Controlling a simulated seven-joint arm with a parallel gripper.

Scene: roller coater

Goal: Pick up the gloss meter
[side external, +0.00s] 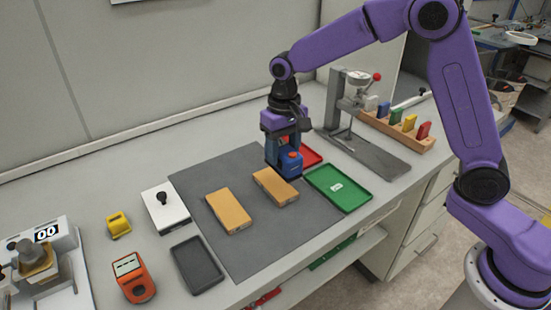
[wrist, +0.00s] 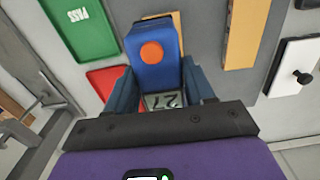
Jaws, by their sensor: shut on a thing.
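The gloss meter appears to be the blue block-shaped device with an orange-red round button (side external: 290,163). It stands upright between my fingers at the back edge of the grey mat, beside a wooden block. My gripper (side external: 281,150) points down and is shut on it. In the wrist view the blue device (wrist: 153,68) sits between both fingers, with its orange button facing the camera and a small grey display with digits at its near end. I cannot tell whether its underside touches the surface.
Two wooden blocks (side external: 229,210) lie on the grey mat (side external: 255,250). A green PASS tray (side external: 340,188) and a red tray (side external: 311,154) lie right and behind. An orange meter (side external: 133,278), black tray (side external: 196,265) and white plate (side external: 166,212) are left. A stand (side external: 338,105) rises behind right.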

